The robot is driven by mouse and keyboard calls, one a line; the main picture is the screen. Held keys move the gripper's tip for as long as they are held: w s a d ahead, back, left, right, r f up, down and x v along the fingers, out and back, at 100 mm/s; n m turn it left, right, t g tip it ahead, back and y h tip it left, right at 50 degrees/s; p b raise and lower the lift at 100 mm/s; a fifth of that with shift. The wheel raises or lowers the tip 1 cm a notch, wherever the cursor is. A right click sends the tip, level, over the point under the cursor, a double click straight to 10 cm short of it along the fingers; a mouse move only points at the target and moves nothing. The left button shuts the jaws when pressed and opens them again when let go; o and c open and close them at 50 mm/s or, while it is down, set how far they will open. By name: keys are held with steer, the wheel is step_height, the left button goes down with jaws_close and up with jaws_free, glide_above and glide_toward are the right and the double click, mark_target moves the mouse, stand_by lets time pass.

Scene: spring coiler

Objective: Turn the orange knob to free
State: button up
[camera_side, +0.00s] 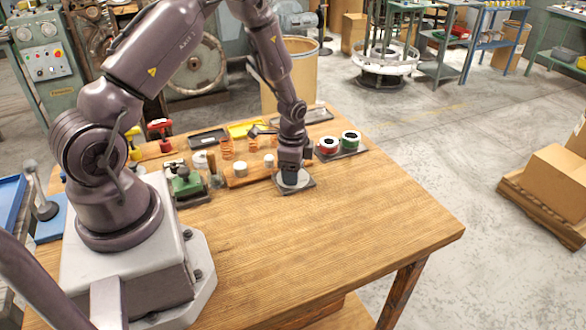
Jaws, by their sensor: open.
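My gripper (291,179) points down at a small dark plate (306,186) with a pale round disc (283,184), near the middle of the wooden table. Its fingertips are at or just above the disc; I cannot tell whether they touch it. The fingers are open, though they are too small to see clearly. I cannot make out an orange knob; my gripper covers the middle of the disc and may hide it.
To the left are a wooden block with white cylinders (240,170), copper-coloured coils (226,149) and a green device (187,183). The table's front (330,235) is clear.

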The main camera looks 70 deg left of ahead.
steer(key=c, duration=0.9)
steer(key=n, duration=0.6)
steer(key=shift+d+n, duration=0.1)
steer(key=shift+n, duration=0.3)
steer(key=n, duration=0.3)
steer(key=shift+g, duration=0.3)
steer(key=shift+w+n, duration=0.1)
steer(key=shift+n, duration=1.9)
